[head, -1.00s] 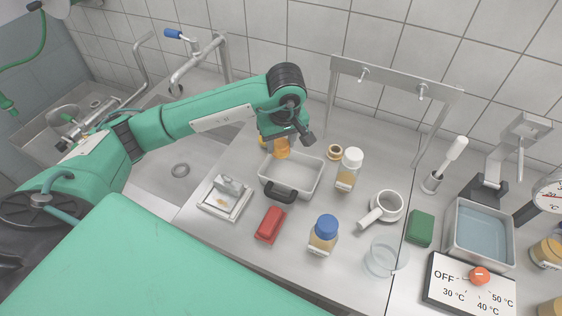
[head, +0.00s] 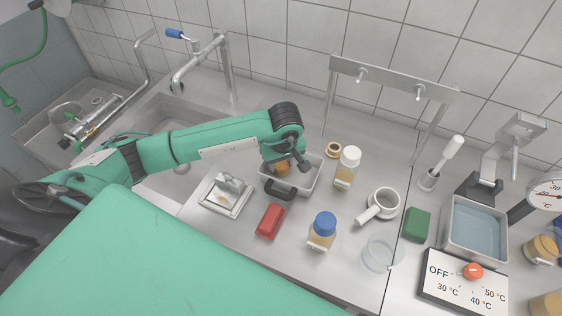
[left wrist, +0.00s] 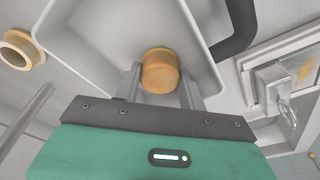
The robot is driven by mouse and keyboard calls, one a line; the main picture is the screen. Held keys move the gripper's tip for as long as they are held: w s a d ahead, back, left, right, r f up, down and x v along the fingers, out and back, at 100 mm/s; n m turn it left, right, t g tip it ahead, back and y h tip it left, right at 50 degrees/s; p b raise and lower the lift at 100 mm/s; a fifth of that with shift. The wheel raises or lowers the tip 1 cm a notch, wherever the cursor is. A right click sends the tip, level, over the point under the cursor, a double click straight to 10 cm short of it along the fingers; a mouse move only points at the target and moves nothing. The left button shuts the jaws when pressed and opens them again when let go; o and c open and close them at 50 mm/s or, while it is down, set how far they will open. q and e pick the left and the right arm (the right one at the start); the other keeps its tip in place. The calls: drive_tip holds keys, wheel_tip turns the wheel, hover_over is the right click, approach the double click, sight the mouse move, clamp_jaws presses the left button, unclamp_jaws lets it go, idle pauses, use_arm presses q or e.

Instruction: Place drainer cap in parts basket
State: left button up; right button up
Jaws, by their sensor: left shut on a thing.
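The drainer cap, an orange-brown round piece (head: 283,169), is between the fingers of my left gripper (head: 281,171). It also shows in the left wrist view (left wrist: 160,70), with the gripper's two grey fingers (left wrist: 161,80) shut on its sides. The parts basket, a pale grey rectangular tray with a black handle (head: 309,179), lies under the gripper. In the left wrist view the cap is over the floor of the basket (left wrist: 88,42), within its walls. I cannot tell whether the cap touches the floor. My right gripper is not in view.
A small tan ring (head: 333,150) and a white-capped bottle (head: 347,168) stand right of the basket. A metal-framed tray (head: 226,195) is at its left. A red block (head: 270,220) and a blue-capped bottle (head: 322,231) are in front. The sink (head: 175,150) lies left.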

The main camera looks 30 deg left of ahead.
sight(283, 169)
use_arm(q)
drive_tip(key=o, duration=0.9)
drive_tip(key=shift+f, duration=0.15)
drive_tip(key=shift+o, duration=0.2)
drive_tip(key=shift+r+p, duration=0.3)
drive_tip(key=shift+r+b, duration=0.35)
drive_tip(key=shift+b, duration=0.05)
wheel_tip(283, 169, up, 11)
drive_tip(key=s+d+b, duration=0.1)
drive_tip(key=b, duration=0.2)
drive_tip(key=shift+d, duration=0.2)
drive_tip(key=shift+s+f, duration=0.1)
drive_tip(key=shift+s, duration=0.05)
